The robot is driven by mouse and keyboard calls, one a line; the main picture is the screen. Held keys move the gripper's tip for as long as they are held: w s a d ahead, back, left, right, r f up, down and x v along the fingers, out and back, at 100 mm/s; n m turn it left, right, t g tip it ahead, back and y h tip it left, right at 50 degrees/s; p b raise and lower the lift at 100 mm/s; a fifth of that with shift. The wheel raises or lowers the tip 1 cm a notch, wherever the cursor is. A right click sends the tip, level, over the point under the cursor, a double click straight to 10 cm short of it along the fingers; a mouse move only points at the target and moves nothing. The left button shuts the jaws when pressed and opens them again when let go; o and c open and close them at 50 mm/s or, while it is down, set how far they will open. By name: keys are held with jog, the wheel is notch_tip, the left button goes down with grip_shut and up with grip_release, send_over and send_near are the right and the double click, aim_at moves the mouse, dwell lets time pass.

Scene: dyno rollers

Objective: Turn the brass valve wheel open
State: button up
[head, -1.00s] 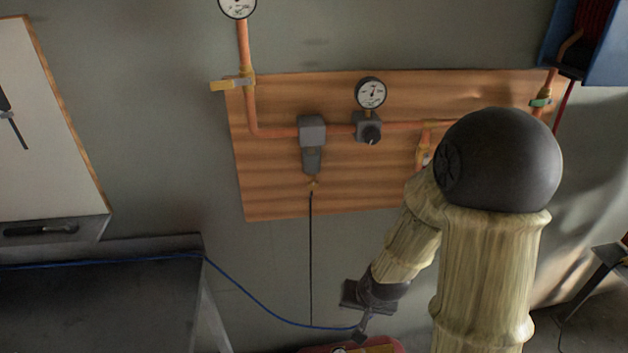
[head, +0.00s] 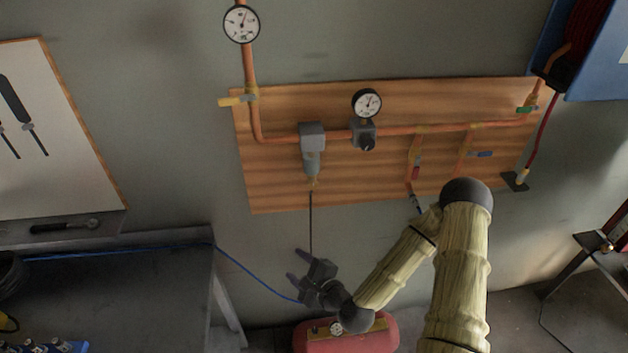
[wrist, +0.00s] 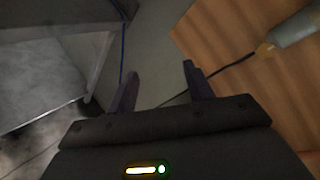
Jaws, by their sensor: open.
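I cannot clearly make out a brass valve wheel in either view. In the head view, copper pipework on a wooden board (head: 270,185) carries a yellow-handled valve (head: 237,100) at the left. Valves with a red handle (head: 416,172), a blue handle (head: 481,154) and a green handle (head: 526,110) are at the right. My gripper (head: 296,267) is open and empty, below the board and above the red tank, pointing up and left. In the wrist view my gripper (wrist: 160,70) shows its two fingers apart with nothing between them.
A red tank (head: 310,338) with a small gauge stands below my gripper. A dark bench (head: 130,280) is at the left. A blue hose (head: 255,275) and a thin black line (head: 311,220) hang near my gripper. A blue reel box (head: 600,60) is at the upper right.

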jog(key=w+d+r+m+t+h+p, duration=0.2)
jog(key=d+r+m+t+h+p, duration=0.2)
jog(key=m, duration=1.2)
notch_tip(320, 180, up, 4)
jog(key=d+t+h, duration=0.2)
jog(key=h, duration=0.1)
jog(key=shift+d+r, duration=0.25)
jog(key=shift+d, duration=0.05)
jog(key=b, duration=0.3)
send_near(314, 186)
jog(key=w, duration=0.7)
jog(key=shift+w+a+r, duration=0.1)
jog(key=shift+w+a, duration=0.05)
jog(key=shift+a, duration=0.25)
jog(key=shift+w, duration=0.5)
